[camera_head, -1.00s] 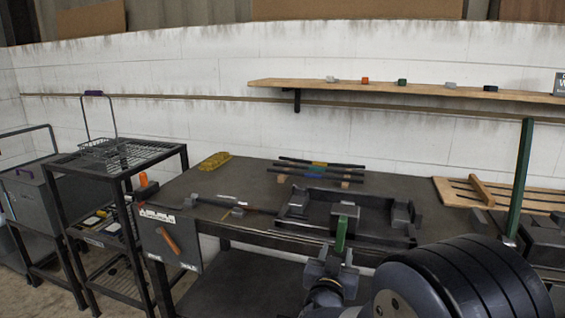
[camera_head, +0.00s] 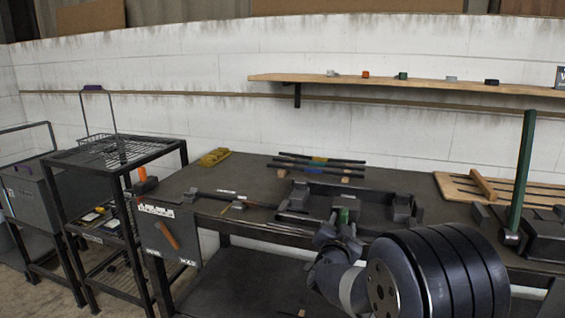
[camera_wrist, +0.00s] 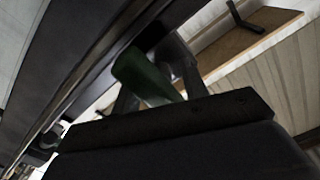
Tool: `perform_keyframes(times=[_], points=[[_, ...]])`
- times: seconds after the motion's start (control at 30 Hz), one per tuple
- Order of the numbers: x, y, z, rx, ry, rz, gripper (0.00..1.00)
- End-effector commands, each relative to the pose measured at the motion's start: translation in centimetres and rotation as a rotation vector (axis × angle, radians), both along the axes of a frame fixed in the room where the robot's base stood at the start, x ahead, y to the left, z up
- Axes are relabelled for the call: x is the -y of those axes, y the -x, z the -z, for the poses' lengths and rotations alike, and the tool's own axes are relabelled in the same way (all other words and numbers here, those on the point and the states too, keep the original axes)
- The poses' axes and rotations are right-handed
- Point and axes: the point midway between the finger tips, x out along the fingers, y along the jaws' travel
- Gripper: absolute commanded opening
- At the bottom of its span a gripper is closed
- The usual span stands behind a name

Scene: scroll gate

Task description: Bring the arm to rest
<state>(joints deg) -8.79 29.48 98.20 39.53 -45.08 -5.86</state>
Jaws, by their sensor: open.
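My gripper (camera_head: 340,230) is at the front edge of the workbench, at the end of my arm in the head view. It is open. A green handle (camera_head: 345,214) stands at the gripper, below a grey block on the bench edge, partly hidden by the gripper. In the wrist view my gripper's two dark fingers (camera_wrist: 160,90) stand apart, and the green handle (camera_wrist: 140,72) shows between or just beyond them. I cannot tell whether either finger touches it.
A tall green lever (camera_head: 522,170) rises at the right. A shelf (camera_head: 430,83) runs along the wall. A black rack (camera_head: 120,155) stands left.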

Motion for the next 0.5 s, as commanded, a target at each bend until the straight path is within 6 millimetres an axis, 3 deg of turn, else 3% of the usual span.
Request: perform_keyframes(times=[0.2,0.5], points=[[-0.08,-0.02,0.13,0.056,-0.168,0.0,0.42],[-0.11,-0.02,-0.04,0.084,-0.26,-0.001,0.42]])
